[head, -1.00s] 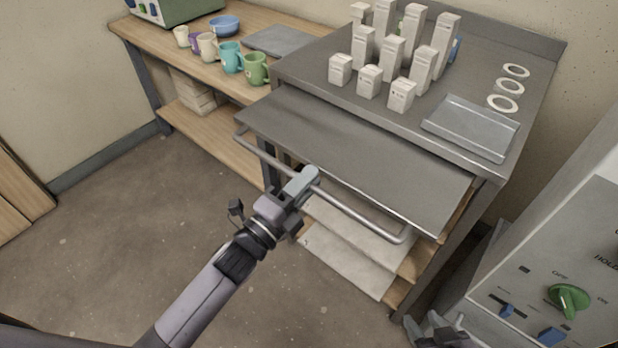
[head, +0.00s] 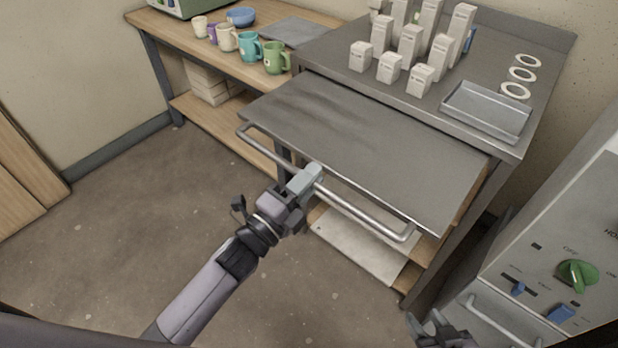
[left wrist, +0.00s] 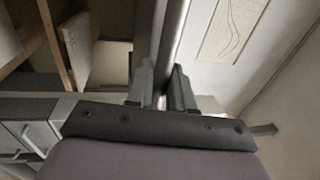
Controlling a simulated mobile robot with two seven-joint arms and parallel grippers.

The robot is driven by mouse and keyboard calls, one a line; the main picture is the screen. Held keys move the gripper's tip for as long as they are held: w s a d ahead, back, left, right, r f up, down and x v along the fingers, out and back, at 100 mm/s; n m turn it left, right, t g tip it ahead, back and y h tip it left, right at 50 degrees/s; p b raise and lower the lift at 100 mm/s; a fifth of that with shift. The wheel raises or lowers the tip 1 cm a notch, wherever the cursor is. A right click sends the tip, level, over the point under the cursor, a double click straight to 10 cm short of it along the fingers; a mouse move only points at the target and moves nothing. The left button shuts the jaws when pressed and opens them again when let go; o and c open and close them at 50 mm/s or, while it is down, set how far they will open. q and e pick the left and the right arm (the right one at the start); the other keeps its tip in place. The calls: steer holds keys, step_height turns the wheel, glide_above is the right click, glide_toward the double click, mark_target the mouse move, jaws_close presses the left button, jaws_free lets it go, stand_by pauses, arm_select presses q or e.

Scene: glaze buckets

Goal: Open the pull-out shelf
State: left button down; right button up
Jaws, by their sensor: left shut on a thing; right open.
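The pull-out shelf (head: 370,145) is a grey metal sheet that sticks out from under the top of the steel table. Its bar handle (head: 362,213) runs along the front edge. My left gripper (head: 312,174) is shut on the handle near its middle. In the left wrist view, the handle bar (left wrist: 170,45) passes between the two fingers of my left gripper (left wrist: 162,88). My right gripper (head: 438,330) is open and empty at the bottom edge, apart from the shelf and partly cut off.
White boxes (head: 410,45), a shallow tray (head: 487,110) and rings (head: 522,75) are on the steel table. Several mugs (head: 276,57) stand on the wooden bench to the left. A control cabinet (head: 560,250) with a green knob is at right. The floor at left is clear.

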arm_select(q)
steer(key=c, duration=1.2)
jaws_free()
steer(key=shift+o, duration=0.2)
steer(key=v, duration=0.7)
steer(key=shift+b, duration=0.45)
steer(key=s+a+f+n+g+y, duration=0.3)
steer(key=s+a+f+n, duration=0.3)
steer(key=n, duration=0.5)
steer(key=s+a+f+n+g+y+p, duration=0.1)
steer(key=s+a+f+n+g+y, duration=0.2)
steer(key=n, duration=0.9)
steer(key=s+a+f+y, duration=0.3)
steer(key=s+f, duration=0.2)
steer(key=f, duration=0.1)
steer(key=shift+a+y, duration=0.3)
